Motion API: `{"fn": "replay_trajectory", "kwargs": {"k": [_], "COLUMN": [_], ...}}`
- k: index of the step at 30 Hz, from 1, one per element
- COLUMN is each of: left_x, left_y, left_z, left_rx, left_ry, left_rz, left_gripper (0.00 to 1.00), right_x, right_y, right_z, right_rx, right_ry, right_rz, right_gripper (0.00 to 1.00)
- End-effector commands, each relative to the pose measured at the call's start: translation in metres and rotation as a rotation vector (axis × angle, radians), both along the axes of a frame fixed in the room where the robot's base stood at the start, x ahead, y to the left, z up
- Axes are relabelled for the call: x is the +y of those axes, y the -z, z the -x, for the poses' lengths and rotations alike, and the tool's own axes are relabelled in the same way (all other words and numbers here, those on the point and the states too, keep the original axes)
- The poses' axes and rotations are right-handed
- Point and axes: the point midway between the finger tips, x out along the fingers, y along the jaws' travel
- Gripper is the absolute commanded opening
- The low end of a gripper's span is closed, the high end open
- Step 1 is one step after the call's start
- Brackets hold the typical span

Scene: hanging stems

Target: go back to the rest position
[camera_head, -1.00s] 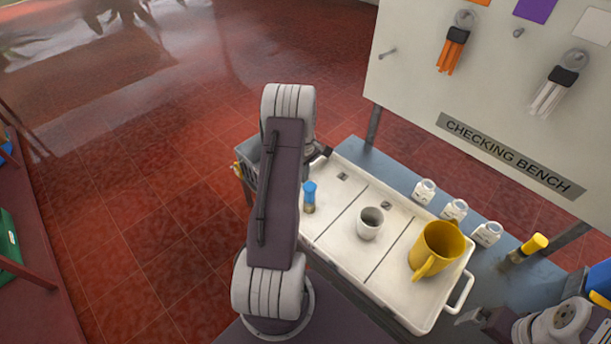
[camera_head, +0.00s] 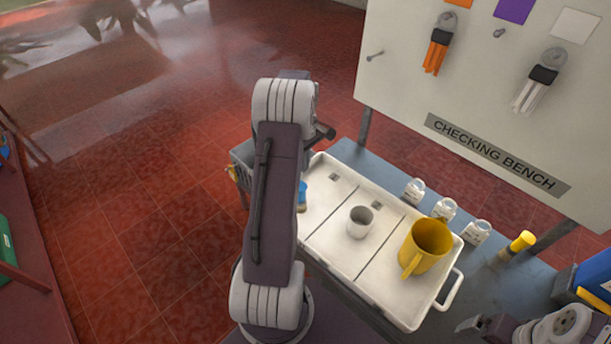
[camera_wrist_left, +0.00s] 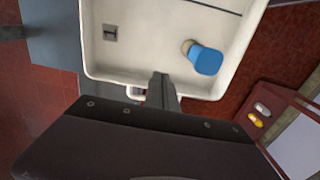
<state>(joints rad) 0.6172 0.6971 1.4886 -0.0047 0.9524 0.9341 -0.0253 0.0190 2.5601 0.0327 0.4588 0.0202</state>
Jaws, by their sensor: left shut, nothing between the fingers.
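My left arm stands bent in the middle of the head view. Its gripper (camera_head: 325,132) shows as a dark tip beyond the upper joint, above the far left corner of the tray. In the left wrist view the fingers (camera_wrist_left: 162,88) are shut and empty, above the rim of the white tray. A blue-topped small item (camera_wrist_left: 207,60) lies in the tray, apart from the fingers; in the head view it is mostly hidden behind my arm (camera_head: 302,196). My right gripper (camera_head: 472,324) is partly in view at the lower right, and its jaw opening is unclear.
The white tray (camera_head: 372,283) on the bench holds a white cup (camera_head: 360,222) and a yellow mug (camera_head: 424,246). A grey crate (camera_head: 243,155) hangs left. The red floor at left is open.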

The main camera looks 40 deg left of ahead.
Motion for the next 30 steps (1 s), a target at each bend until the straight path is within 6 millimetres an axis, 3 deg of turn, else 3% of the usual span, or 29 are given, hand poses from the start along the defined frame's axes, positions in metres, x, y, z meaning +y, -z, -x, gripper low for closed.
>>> {"fn": "replay_trajectory", "kwargs": {"k": [4,14,17,20,23,27,30], "left_x": [0.000,-0.001,-0.013,-0.046,-0.113,-0.205,-0.248], "left_y": [-0.010,-0.010,-0.015,-0.043,-0.064,-0.070,-0.057], "left_z": [0.000,0.000,-0.011,-0.034,-0.032,0.012,0.062], "left_rx": [0.000,0.001,-0.009,-0.056,-0.066,-0.080,-0.088], "left_ry": [0.001,0.001,0.038,0.131,0.273,0.610,0.907], "left_rz": [0.000,0.001,-0.006,-0.033,-0.030,-0.025,-0.025], "left_gripper": [0.00,0.00,0.00,0.00,0.00,0.00,0.00], "right_x": [0.000,0.000,0.000,0.000,0.000,0.000,0.000], "right_y": [0.001,0.000,0.000,0.000,0.000,0.000,0.000], "right_z": [0.000,0.000,0.000,0.000,0.000,0.000,0.000], "right_rx": [0.000,0.000,0.000,0.000,0.000,0.000,0.000], "right_ry": [0.000,0.000,0.000,0.000,0.000,0.000,0.000], "right_rz": [0.000,0.000,0.000,0.000,0.000,0.000,0.000], "right_gripper": [1.00,1.00,1.00,1.00,1.00,1.00,1.00]}}
